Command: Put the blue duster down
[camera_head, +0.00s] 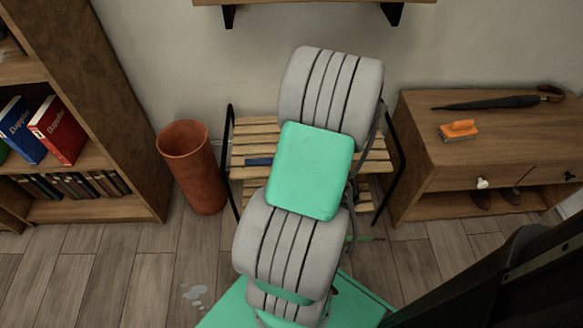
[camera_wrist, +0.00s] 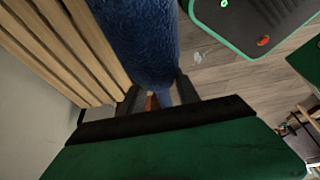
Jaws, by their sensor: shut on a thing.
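The blue duster (camera_wrist: 140,40) fills the upper middle of the wrist view, its fuzzy head pointing away from my gripper. My gripper (camera_wrist: 158,97) is shut on it near its lower end. The wooden slats of the bench (camera_wrist: 60,45) run close beside the duster on the left; I cannot tell whether they touch. In the head view, my arm covers the gripper and the middle of the slatted bench (camera_head: 250,130). A small dark blue strip, perhaps part of the duster (camera_head: 258,162), shows just left of my arm at the slats.
A terracotta bin (camera_head: 190,165) stands left of the bench, beside a bookcase (camera_head: 120,130). At right, a wooden cabinet (camera_head: 440,165) bears an orange brush (camera_head: 459,130) and a dark umbrella (camera_head: 500,102). A wall shelf (camera_head: 310,2) hangs above. A pale puddle (camera_head: 195,294) marks the floor.

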